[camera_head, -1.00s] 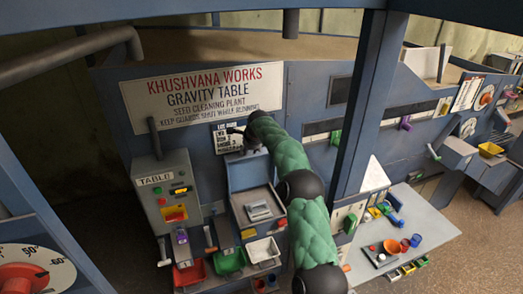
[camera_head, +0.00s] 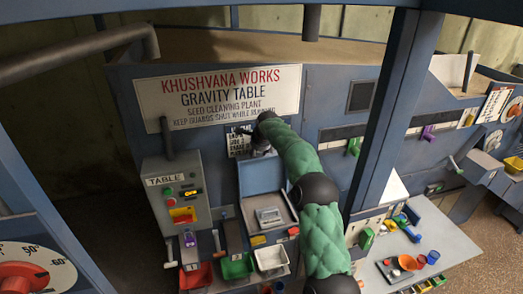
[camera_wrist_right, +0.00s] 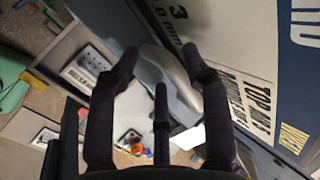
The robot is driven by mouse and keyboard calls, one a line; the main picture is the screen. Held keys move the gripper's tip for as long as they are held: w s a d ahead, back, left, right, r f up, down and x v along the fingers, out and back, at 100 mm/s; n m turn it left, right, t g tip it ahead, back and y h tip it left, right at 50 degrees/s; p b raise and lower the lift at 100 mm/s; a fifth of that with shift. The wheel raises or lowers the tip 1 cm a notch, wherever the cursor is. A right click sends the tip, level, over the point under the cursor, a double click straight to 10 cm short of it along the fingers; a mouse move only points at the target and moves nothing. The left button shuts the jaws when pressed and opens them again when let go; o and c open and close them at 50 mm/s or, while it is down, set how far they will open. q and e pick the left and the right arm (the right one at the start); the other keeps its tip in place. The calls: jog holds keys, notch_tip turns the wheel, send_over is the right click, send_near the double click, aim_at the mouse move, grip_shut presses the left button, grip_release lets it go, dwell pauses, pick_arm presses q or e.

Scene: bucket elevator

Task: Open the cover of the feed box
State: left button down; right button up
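A blue-grey box (camera_head: 246,213) stands at the middle of the machine front, with a pale open-looking top and a small grey block in it. I take it for the feed box, but no label shows. A blue panel (camera_head: 262,175) rises at its back; I cannot tell if this is the cover. My right gripper (camera_head: 258,143) is above this panel, before a white notice, its fingers small and dark. In the right wrist view its fingers (camera_wrist_right: 161,68) are spread apart. A smooth grey rounded part (camera_wrist_right: 168,78) lies between or just beyond them; contact is unclear. My left gripper is not in view.
A control box marked TABLE (camera_head: 176,200) stands left of the feed box. Red, green and white bins (camera_head: 271,258) sit below. A blue post (camera_head: 385,120) rises right of my green right arm. A side table (camera_head: 440,240) holds small coloured items.

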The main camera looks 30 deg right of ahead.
jog(key=shift+w+a, duration=0.1)
jog(key=shift+s+d+r, duration=0.35)
jog(key=shift+s+r, duration=0.05)
jog(key=a+v, duration=0.1)
jog(key=v, duration=1)
jog(key=shift+w, duration=0.15)
jog(key=shift+f, duration=0.1)
